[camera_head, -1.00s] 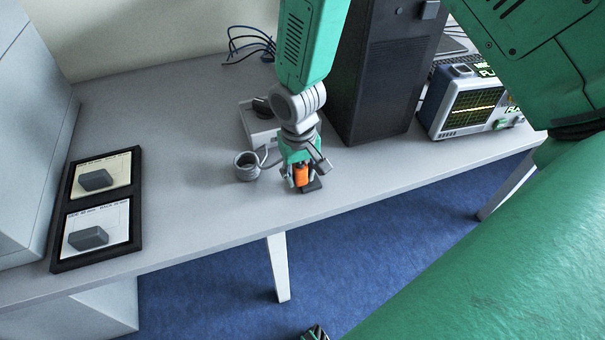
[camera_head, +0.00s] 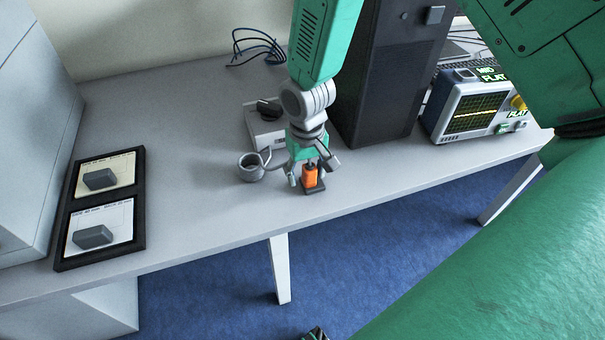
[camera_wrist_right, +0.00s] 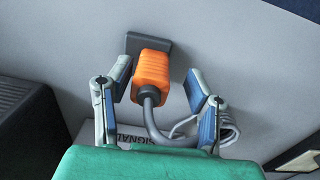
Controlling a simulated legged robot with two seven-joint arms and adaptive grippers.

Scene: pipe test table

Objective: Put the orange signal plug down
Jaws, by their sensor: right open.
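The orange signal plug (camera_head: 310,176) stands at the dark grey block (camera_head: 316,189) near the table's front edge. In the right wrist view the plug (camera_wrist_right: 152,77) touches or overlaps the dark block (camera_wrist_right: 133,42), and a grey cable (camera_wrist_right: 152,115) curves from its near end. My right gripper (camera_head: 310,178) is open around the plug. In the wrist view its two fingers (camera_wrist_right: 157,90) stand on either side with visible gaps. How far the plug sits into the block is hidden. My left gripper is not in view.
A black tower (camera_head: 385,80) and an oscilloscope (camera_head: 472,110) stand to the right. A black-framed panel (camera_head: 66,250) lies left; the table between is clear.

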